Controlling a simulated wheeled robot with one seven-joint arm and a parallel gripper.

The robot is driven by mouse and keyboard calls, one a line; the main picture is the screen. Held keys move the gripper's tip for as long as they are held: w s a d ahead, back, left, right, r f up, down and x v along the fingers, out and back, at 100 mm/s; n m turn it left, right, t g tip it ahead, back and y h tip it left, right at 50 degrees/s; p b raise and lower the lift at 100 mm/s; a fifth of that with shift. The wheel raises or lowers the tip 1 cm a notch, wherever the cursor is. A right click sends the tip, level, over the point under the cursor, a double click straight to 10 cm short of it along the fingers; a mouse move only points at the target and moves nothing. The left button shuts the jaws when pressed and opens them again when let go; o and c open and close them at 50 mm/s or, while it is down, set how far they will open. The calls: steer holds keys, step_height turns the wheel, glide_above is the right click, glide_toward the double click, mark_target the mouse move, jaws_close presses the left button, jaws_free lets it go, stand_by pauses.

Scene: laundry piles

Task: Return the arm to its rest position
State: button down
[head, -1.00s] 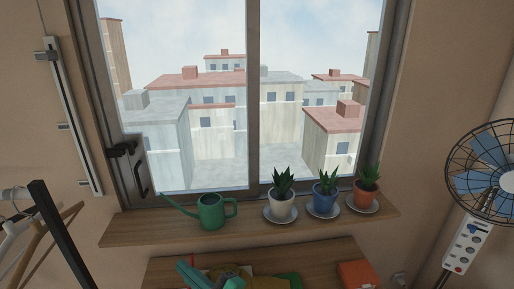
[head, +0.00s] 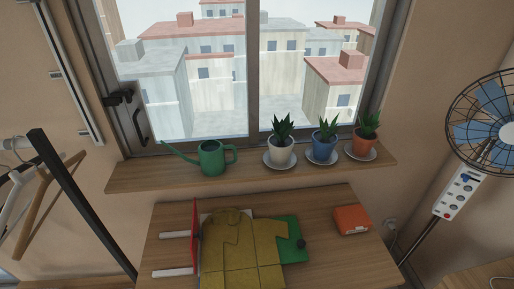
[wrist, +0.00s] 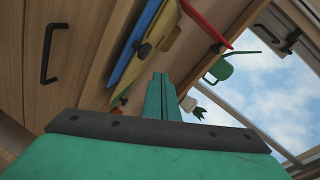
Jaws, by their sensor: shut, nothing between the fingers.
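My gripper (wrist: 160,98) shows in the wrist view as two teal fingers pressed together, with nothing between them. Its teal body and dark grey plate fill the bottom of that view. It points past the panel edges of a folding board toward the window and sill. No part of my arm or gripper shows in the head view now, so its place over the floor cannot be told there.
A wooden table (head: 170,225) holds a yellow garment (head: 240,255) on a board with red and green (head: 291,232) panels, and an orange box (head: 352,219). A watering can (head: 211,158) and potted plants stand on the sill (head: 140,175). A clothes rack (head: 80,200) is left, a fan (head: 490,115) right.

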steer(key=s+d+n, duration=0.3)
steer(key=s+n, duration=0.3)
steer(key=s, duration=0.2)
steer(key=s+d+r+n, duration=0.1)
steer(key=s+d+n, duration=0.2)
steer(key=s+n, duration=0.3)
steer(key=shift+s+h, duration=0.3)
steer(key=shift+s, duration=0.8)
